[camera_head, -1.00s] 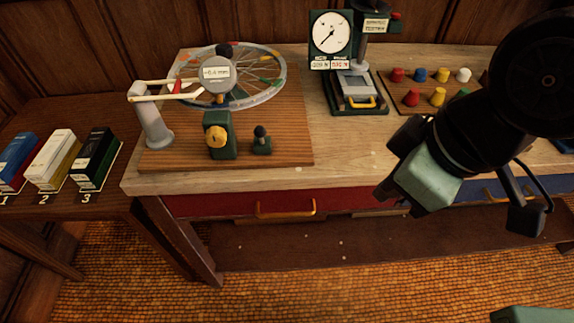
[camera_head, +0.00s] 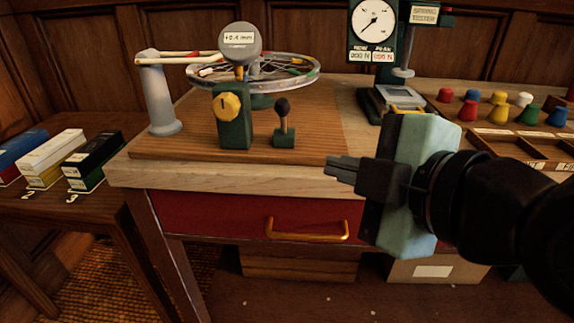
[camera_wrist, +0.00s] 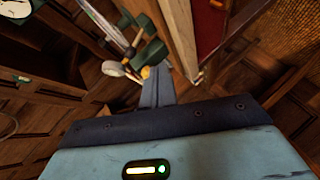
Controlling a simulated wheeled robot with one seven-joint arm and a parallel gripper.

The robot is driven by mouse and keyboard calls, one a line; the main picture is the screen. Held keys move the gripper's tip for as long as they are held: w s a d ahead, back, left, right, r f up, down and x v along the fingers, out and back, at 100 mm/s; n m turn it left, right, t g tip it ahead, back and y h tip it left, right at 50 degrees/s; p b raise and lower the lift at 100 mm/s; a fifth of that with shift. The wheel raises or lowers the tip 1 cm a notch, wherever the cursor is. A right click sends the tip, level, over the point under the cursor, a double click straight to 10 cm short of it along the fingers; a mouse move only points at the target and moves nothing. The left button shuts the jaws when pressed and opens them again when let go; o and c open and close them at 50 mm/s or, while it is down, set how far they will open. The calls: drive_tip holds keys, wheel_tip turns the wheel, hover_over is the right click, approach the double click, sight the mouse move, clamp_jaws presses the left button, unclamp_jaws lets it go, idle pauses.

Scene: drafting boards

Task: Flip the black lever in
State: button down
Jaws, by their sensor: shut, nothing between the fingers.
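The black lever (camera_head: 282,108) is a short stick with a round black knob on a small green base (camera_head: 284,141). It stands about upright near the front of the wooden board, right of a green block with a yellow knob (camera_head: 229,106). My gripper (camera_head: 330,168) is shut and empty. It points left in the head view, in front of the bench edge, lower than the lever and to its right, apart from it. In the wrist view the shut fingers (camera_wrist: 157,85) point toward the yellow knob (camera_wrist: 146,72); I cannot make out the lever there surely.
A grey post (camera_head: 163,95) is at left. The spring tester (camera_head: 373,25) and coloured pegs (camera_head: 500,97) are at right. A red drawer with a yellow handle (camera_head: 308,234) lies below.

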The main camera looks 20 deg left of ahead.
drive_tip(key=f+n+t+y+b, duration=0.1)
drive_tip(key=n+b, duration=0.1)
drive_tip(key=b, duration=0.2)
drive_tip(key=s+a+f+n+t+y+b, duration=0.1)
drive_tip(key=n+t+y+b, duration=0.1)
drive_tip(key=b, duration=0.2)
drive_tip(key=a+f+n+t+y+b, duration=0.1)
drive_tip(key=n+b, duration=0.1)
drive_tip(key=b, duration=0.3)
drive_tip(key=shift+s+f+t+y, duration=0.15)
drive_tip(key=shift+s+t+y, duration=0.15)
drive_tip(key=shift+s+y, duration=0.1)
drive_tip(key=shift+a+p, duration=0.1)
drive_tip(key=shift+p, duration=0.2)
drive_tip(key=p, duration=1.2)
approach(283, 120)
drive_tip(key=a+r, duration=0.3)
drive_tip(key=a, duration=0.2)
drive_tip(key=shift+w+a+r, duration=0.15)
drive_tip(key=shift+w, duration=0.8)
